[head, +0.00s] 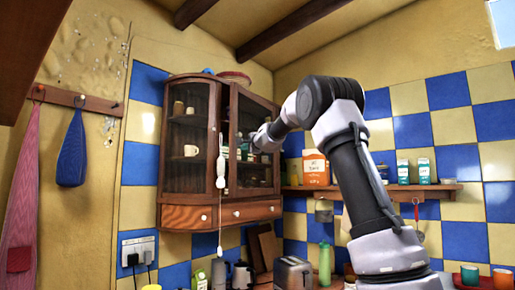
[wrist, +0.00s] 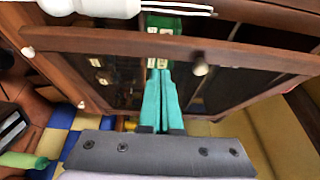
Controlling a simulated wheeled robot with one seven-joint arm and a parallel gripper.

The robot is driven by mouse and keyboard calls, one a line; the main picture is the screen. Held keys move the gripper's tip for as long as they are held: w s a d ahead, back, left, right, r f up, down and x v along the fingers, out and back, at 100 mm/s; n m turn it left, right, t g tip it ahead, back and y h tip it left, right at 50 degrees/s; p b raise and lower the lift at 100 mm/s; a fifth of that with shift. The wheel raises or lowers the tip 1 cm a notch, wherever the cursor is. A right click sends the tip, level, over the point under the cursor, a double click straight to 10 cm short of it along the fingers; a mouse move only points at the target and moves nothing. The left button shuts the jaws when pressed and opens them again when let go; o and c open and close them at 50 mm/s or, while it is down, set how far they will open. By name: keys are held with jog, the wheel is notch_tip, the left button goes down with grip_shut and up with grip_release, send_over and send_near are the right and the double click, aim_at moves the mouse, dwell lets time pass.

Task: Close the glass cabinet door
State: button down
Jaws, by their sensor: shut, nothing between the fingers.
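The wooden glass-fronted cabinet (head: 180,214) hangs on the tiled wall. Dark glass and wood framing show at its left section and its right section, with cups and small containers inside. How far the glass door (wrist: 130,47) stands open is unclear; its wooden frame and round knob (wrist: 199,69) show in the wrist view. My gripper (wrist: 160,66) is shut and empty, its teal fingers together close to the door frame. In the head view my gripper (head: 244,150) is at the cabinet's right section, small and partly hidden; contact cannot be told.
A white handled utensil (head: 220,168) hangs in front of the cabinet and also fills the wrist view's top left (wrist: 95,7). A shelf (head: 400,189) with containers is at right. A toaster (head: 293,273) and a green bottle (head: 324,264) stand below.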

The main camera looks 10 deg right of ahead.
jog(key=w+a+m+h, duration=0.2)
jog(key=w+a+h, duration=0.1)
jog(key=w+a, duration=0.3)
jog(key=shift+a, duration=0.45)
jog(key=shift+d, duration=0.15)
